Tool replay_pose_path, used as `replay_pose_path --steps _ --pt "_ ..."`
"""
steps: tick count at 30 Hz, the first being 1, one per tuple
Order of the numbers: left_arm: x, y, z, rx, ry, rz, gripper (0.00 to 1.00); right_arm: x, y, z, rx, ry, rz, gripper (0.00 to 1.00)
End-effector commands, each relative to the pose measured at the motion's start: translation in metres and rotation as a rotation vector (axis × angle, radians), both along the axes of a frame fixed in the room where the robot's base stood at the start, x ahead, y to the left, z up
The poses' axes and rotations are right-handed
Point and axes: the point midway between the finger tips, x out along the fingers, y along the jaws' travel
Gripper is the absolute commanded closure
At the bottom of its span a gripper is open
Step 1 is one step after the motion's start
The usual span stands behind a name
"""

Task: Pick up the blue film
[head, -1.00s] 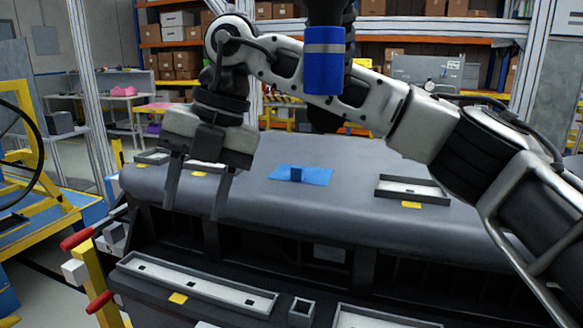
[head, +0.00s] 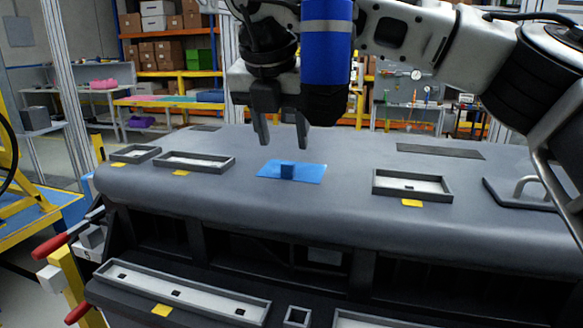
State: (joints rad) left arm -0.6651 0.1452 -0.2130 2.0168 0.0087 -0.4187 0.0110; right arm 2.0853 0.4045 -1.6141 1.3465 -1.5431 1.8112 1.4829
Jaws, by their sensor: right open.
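My left gripper is not seen.
Shallow framed trays sit on the dashboard to the left (head: 195,163) and right (head: 412,186) of the film. A plate with a handle (head: 520,192) lies at the far right. A long tray (head: 180,295) is on the lower front ledge. The surface around the film is clear.

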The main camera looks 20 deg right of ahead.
Motion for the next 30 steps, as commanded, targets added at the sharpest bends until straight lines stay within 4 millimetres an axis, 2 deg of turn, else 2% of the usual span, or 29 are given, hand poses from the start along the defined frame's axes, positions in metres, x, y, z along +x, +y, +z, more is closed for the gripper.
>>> replay_pose_path --steps 5,10,15,22,23,27,30 --pt "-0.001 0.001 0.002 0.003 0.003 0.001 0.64 0.003 -0.003 -0.010 0.000 0.002 0.001 0.55" --pt "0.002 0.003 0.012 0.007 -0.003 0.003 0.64 0.010 -0.009 -0.034 0.000 0.004 0.000 0.55" --pt "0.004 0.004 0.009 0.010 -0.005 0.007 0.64 0.015 -0.012 -0.051 0.000 0.002 0.001 0.55" --pt "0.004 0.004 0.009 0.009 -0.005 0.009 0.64 0.016 -0.012 -0.053 0.001 0.000 0.000 0.55" --pt "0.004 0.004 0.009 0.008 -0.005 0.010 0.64 0.016 -0.012 -0.053 0.001 0.000 0.000 0.60" --pt "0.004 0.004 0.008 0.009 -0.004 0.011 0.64 0.016 -0.012 -0.053 0.001 0.000 0.000 0.99" --pt "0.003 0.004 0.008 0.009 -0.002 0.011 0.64 0.016 -0.012 -0.053 0.001 0.001 0.000 1.00"
